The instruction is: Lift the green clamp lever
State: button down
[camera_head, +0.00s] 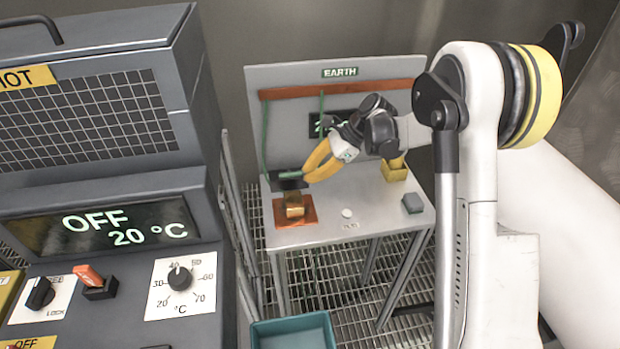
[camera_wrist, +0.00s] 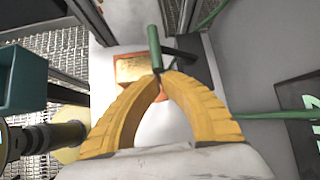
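The green clamp lever (camera_head: 291,174) lies roughly level above a copper-coloured block (camera_head: 294,205) on the bench marked EARTH. In the wrist view the lever (camera_wrist: 153,46) points away from my fingertips, with its near end between them. My gripper (camera_head: 306,177) has curved yellow fingers, and in the wrist view its tips (camera_wrist: 160,76) come nearly together at the lever's end. They look closed on it, though the contact itself is partly hidden. The block also shows beyond the left finger in the wrist view (camera_wrist: 132,68).
The bench top (camera_head: 375,215) also holds a yellow block (camera_head: 394,170), a grey block (camera_head: 412,203) and a white knob (camera_head: 347,213). A green cable (camera_head: 264,135) hangs at the back panel. A large control cabinet (camera_head: 110,240) stands left, and a teal bin (camera_head: 293,333) sits in front.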

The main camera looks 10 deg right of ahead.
jog(key=shift+w+a+r+p, duration=0.1)
jog(key=shift+w+r+p, duration=0.4)
jog(key=shift+w+r, duration=1)
jog(key=shift+r, duration=0.05)
dwell(0.8)
